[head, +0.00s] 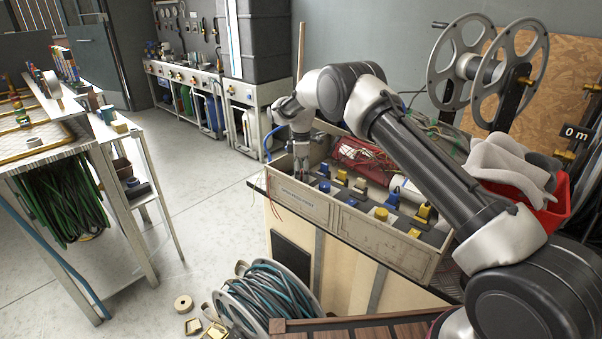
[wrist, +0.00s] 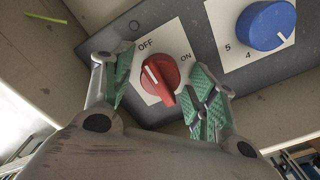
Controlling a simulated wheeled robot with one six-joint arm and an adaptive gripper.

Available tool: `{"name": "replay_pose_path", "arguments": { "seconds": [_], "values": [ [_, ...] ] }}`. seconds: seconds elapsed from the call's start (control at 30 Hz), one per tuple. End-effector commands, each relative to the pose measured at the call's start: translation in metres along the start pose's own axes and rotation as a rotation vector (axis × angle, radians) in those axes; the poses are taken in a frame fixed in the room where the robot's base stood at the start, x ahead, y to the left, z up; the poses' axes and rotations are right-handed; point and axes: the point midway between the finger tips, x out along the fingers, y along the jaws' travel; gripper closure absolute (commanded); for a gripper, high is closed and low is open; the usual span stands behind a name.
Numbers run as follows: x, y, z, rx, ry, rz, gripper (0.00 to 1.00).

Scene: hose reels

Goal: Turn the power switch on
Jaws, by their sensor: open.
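The power switch (wrist: 162,76) is a red rotary knob on a white plate with OFF at its upper left and ON at its right. Its white mark points toward OFF. In the wrist view my gripper (wrist: 163,92) is open, with one green-padded finger on each side of the knob. Gaps show between the fingers and the knob; I cannot tell how far the tips are above the plate. In the head view my gripper (head: 301,168) points down into the left end of the grey control box (head: 362,231), and the switch is hidden there.
A blue dial (wrist: 266,25) with numbers sits right of the switch. Several blue and yellow knobs continue along the box, including a yellow one (head: 381,214). The box has raised walls. A red bin (head: 560,205) and a large reel (head: 487,70) stand at the right.

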Motion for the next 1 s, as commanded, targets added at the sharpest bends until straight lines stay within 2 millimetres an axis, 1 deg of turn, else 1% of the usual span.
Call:
{"name": "replay_pose_path", "arguments": {
  "seconds": [0.07,0.1,0.17,0.2,0.33,0.7,0.87,1.0],
  "values": [
    [-0.0002,0.0000,0.0000,0.000,0.000,0.000,0.42],
    [-0.0002,-0.0001,0.0000,0.000,0.000,0.000,0.46],
    [-0.0002,-0.0001,0.0000,0.000,0.000,0.000,0.57],
    [-0.0002,-0.0001,0.0000,0.000,0.000,0.000,0.64],
    [-0.0003,-0.0001,0.0001,0.000,0.000,0.000,0.88],
    [-0.0003,-0.0001,0.0001,0.020,0.000,0.000,0.89],
    [-0.0003,0.0000,0.0001,0.082,0.000,0.000,0.89],
    [-0.0003,0.0000,0.0001,0.175,0.000,0.000,0.89]
  ]
}}
